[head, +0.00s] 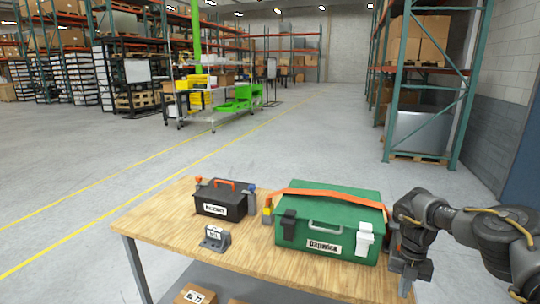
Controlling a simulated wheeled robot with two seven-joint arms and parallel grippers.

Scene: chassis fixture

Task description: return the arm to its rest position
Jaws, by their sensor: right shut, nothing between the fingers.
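My right arm comes in from the right edge, and its gripper (406,284) points down at the table's right end, beside the green case. The fingers look shut with nothing between them. The gripper is close to the right side of the green case (318,212); I cannot tell whether they touch. My left gripper and left arm do not show.
On the wooden table (190,246) stand the green case with an orange strap, a small black toolbox (220,205) and a grey labelled block (215,238). Boxes (195,293) lie below. A cart with green bins (237,97) and shelving stand far behind across open floor.

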